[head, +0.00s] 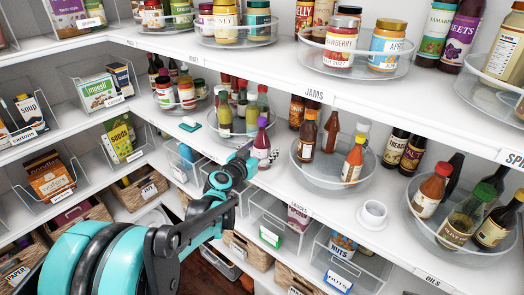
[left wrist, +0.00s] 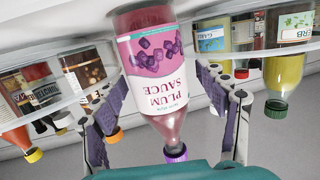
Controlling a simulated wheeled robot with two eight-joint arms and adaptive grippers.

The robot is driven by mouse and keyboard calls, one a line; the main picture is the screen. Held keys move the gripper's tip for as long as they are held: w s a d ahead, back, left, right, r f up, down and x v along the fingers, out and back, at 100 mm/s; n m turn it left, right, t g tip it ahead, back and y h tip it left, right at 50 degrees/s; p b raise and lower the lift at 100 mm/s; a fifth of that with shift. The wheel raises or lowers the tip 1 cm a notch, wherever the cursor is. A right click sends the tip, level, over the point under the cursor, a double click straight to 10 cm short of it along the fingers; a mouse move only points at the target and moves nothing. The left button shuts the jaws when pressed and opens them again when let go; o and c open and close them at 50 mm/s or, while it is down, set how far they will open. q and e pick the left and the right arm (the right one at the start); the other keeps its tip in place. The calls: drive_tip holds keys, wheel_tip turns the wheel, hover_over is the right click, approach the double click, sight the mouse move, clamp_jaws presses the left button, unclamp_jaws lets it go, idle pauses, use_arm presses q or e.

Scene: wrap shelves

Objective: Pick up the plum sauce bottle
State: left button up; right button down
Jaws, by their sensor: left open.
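The plum sauce bottle (head: 262,143) has a purple cap and a pink and white label, and stands at the front edge of the middle shelf. In the left wrist view the plum sauce bottle (left wrist: 155,65) appears upside down, label facing the camera. My left gripper (head: 243,160) is at the shelf edge, right beside the bottle. In the left wrist view the fingers of my left gripper (left wrist: 168,98) are spread on either side of the bottle, with visible gaps. My right gripper is not in view.
A clear turntable (head: 212,127) with several sauce bottles is close behind. The upper shelf (head: 275,62) with jars overhangs. Clear bins and baskets sit below.

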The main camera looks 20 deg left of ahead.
use_arm(q)
drive_tip(key=c, duration=1.6)
clamp_jaws()
drive_tip(key=shift+r, duration=0.2)
